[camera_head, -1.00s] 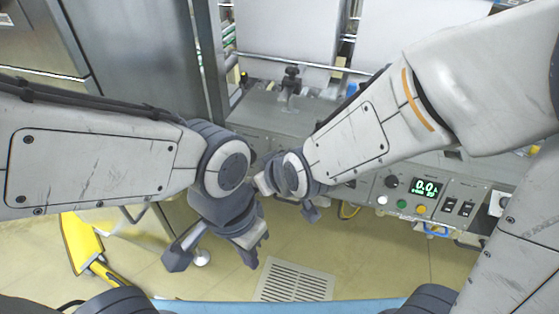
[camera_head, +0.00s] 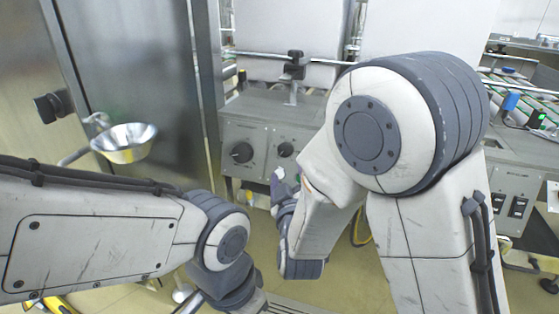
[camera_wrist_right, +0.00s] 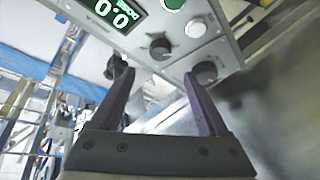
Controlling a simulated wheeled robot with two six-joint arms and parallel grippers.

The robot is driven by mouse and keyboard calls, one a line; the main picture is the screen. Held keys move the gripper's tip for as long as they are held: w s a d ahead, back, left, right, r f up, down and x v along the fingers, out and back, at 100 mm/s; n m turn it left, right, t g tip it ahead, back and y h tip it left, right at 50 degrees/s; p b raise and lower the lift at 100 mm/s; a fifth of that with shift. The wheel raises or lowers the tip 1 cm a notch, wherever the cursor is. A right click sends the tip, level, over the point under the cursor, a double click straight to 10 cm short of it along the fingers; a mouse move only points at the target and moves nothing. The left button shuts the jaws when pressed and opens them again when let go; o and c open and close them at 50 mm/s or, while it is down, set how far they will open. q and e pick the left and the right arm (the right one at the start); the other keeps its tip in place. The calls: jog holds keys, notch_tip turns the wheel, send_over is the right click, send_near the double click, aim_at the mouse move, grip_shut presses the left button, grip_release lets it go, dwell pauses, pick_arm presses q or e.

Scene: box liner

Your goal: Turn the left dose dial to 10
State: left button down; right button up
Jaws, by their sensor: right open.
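The left dose dial (camera_head: 242,152) is a black round knob on a grey panel in the head view. A smaller black dial (camera_head: 286,149) sits right of it. My right gripper (camera_head: 277,187) is below the smaller dial, partly hidden by its own arm. In the right wrist view its two fingers (camera_wrist_right: 160,82) are spread and empty, pointing toward the panels. One black knob (camera_wrist_right: 205,73) is by the right finger's tip; I cannot tell which dial it is. My left gripper (camera_head: 235,300) is at the bottom edge, its fingers mostly cut off.
The wrist view shows another knob (camera_wrist_right: 160,48) beside a green digital display (camera_wrist_right: 112,14), and a white button (camera_wrist_right: 195,27). A metal bowl (camera_head: 125,142) is at the left by a steel cabinet (camera_head: 140,60). A black clamp (camera_head: 294,66) stands above the panel.

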aim_at(284, 150)
jog(key=w+b, duration=0.1)
jog(key=w, duration=0.4)
jog(key=w+b, duration=0.1)
jog(key=w, duration=0.2)
jog(key=shift+w+a+b, duration=0.2)
jog(key=shift+a+b, duration=0.05)
jog(key=shift+b, duration=0.05)
jog(key=shift+w, duration=0.3)
grip_shut()
